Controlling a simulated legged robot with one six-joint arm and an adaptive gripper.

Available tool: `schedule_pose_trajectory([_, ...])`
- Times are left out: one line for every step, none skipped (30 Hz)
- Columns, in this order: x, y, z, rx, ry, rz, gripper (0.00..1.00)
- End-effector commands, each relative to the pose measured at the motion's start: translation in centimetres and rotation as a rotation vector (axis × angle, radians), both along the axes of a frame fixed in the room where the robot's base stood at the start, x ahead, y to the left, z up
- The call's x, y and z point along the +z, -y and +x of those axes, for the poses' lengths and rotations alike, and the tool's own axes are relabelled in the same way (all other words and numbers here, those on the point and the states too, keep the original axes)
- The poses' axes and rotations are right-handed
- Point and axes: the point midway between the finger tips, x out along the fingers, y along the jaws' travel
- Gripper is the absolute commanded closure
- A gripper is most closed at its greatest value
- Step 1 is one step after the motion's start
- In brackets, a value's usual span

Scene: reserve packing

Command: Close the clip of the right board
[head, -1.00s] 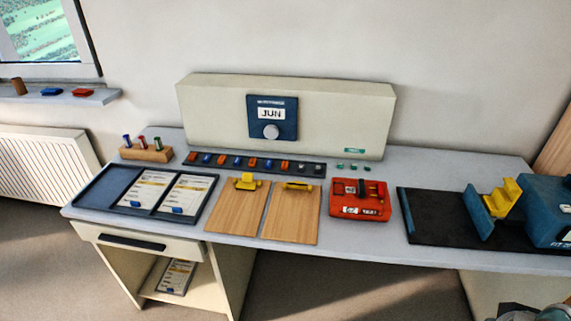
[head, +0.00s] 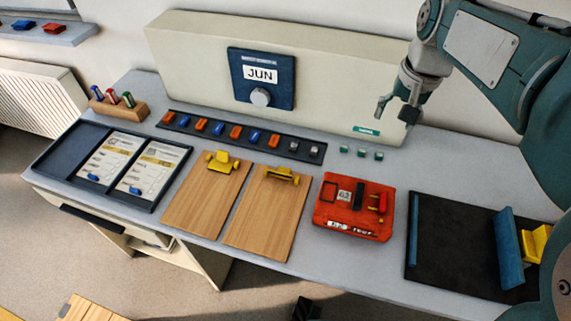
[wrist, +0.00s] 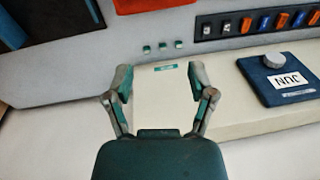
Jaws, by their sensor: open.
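The right board (head: 265,220) is a wooden clipboard lying flat on the desk, with a yellow clip (head: 281,175) at its far edge. Its clip looks lower and flatter than the one on the left board. The left board (head: 205,201) lies beside it, with a yellow clip (head: 222,162) that stands up higher. No paper shows on either board. My gripper (head: 398,112) is open and empty, above the back of the desk in front of the cream box, right of both boards. In the wrist view my gripper (wrist: 160,84) has its fingers spread, with nothing between them.
The cream box (head: 335,95) with a JUN dial (head: 261,80) runs along the back. A strip of coloured clips (head: 240,135) lies before it. A black mat (head: 455,245) with a blue plate is further right. A tray (head: 65,150) holds two cards at left.

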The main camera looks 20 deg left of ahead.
Motion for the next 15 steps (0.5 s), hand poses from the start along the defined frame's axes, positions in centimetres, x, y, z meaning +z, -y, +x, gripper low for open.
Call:
schedule_pose_trajectory([-0.9, -1.7, 1.2, 0.010, -0.034, -0.003, 0.29])
schedule_pose_trajectory([-1.3, -2.6, 1.8, 0.013, -0.051, -0.005, 0.29])
schedule_pose_trajectory([-2.0, -3.8, 2.5, 0.018, -0.075, -0.007, 0.29])
schedule_pose_trajectory([-2.5, -4.8, 3.0, 0.021, -0.093, -0.009, 0.29])
schedule_pose_trajectory([-3.1, -5.7, 3.5, 0.024, -0.111, -0.012, 0.29])
schedule_pose_trajectory([-3.8, -7.0, 4.1, 0.029, -0.133, -0.016, 0.29])
schedule_pose_trajectory([-4.5, -7.9, 4.5, 0.032, -0.151, -0.020, 0.29])
schedule_pose_trajectory([-5.1, -8.8, 4.9, 0.035, -0.167, -0.024, 0.29])
schedule_pose_trajectory([-6.1, -10.1, 5.3, 0.040, -0.192, -0.029, 0.29])
schedule_pose_trajectory([-6.8, -11.1, 5.6, 0.042, -0.208, -0.034, 0.29])
schedule_pose_trajectory([-7.6, -12.1, 5.9, 0.047, -0.226, -0.039, 0.29])
schedule_pose_trajectory([-8.6, -13.3, 6.2, 0.051, -0.248, -0.046, 0.29])
schedule_pose_trajectory([-9.5, -14.3, 6.3, 0.055, -0.265, -0.053, 0.29])
schedule_pose_trajectory([-10.3, -15.2, 6.5, 0.058, -0.281, -0.059, 0.29])
schedule_pose_trajectory([-11.4, -16.4, 6.5, 0.063, -0.303, -0.068, 0.29])
